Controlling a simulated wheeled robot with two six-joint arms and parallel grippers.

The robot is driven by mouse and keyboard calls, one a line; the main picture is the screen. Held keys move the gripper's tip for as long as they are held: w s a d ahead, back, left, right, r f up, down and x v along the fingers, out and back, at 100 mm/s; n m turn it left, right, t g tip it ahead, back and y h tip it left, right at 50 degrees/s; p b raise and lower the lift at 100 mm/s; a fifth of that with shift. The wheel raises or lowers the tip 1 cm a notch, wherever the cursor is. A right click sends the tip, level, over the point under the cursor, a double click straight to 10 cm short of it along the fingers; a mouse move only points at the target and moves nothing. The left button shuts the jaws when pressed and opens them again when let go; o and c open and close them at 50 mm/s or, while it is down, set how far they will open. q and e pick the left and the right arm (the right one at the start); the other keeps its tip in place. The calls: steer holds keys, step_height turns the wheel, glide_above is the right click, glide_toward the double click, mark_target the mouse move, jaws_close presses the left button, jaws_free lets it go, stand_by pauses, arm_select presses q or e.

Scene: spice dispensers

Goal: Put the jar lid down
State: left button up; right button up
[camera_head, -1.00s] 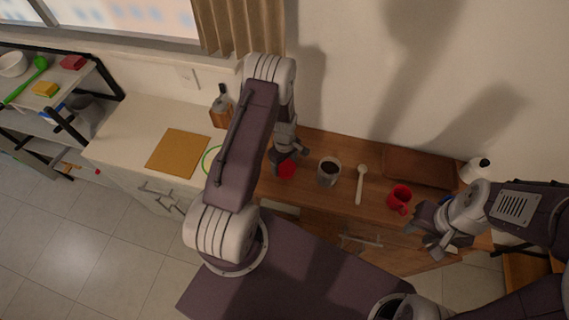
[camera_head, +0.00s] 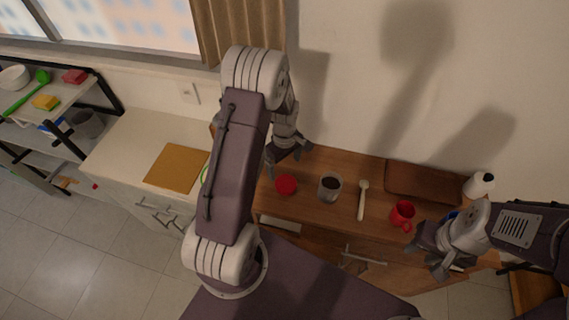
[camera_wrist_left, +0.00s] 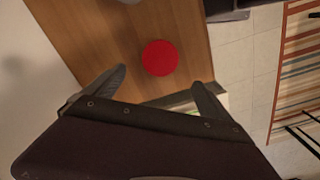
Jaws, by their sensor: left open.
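The jar lid is a red disc (camera_head: 286,184) lying flat on the wooden counter, left of the jar. It also shows in the left wrist view (camera_wrist_left: 160,58), beyond the fingertips and apart from them. My left gripper (camera_head: 287,160) is open and empty above and behind the lid; its two spread fingers (camera_wrist_left: 150,84) show in the wrist view. A glass jar with dark contents (camera_head: 329,188) stands upright and uncovered on the counter. My right gripper (camera_head: 430,250) hangs near the counter's front right edge, with its fingers apart and nothing seen between them.
A pale spoon (camera_head: 362,200) lies right of the jar, then a red mug (camera_head: 402,215). A brown board (camera_head: 423,182) lies at the back and a white bottle (camera_head: 479,185) stands behind my right arm. A tan board (camera_head: 176,168) lies on the left counter.

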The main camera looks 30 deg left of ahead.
arm_select(q)
steer(key=s+d+r+m+t, duration=0.1)
steer(key=s+d+r+m, duration=0.7)
steer(key=s+r+m, duration=0.45)
step_height(320, 180, down, 9)
steer(key=m+b, duration=0.1)
steer(key=b, duration=0.5)
steer(key=shift+r, duration=0.15)
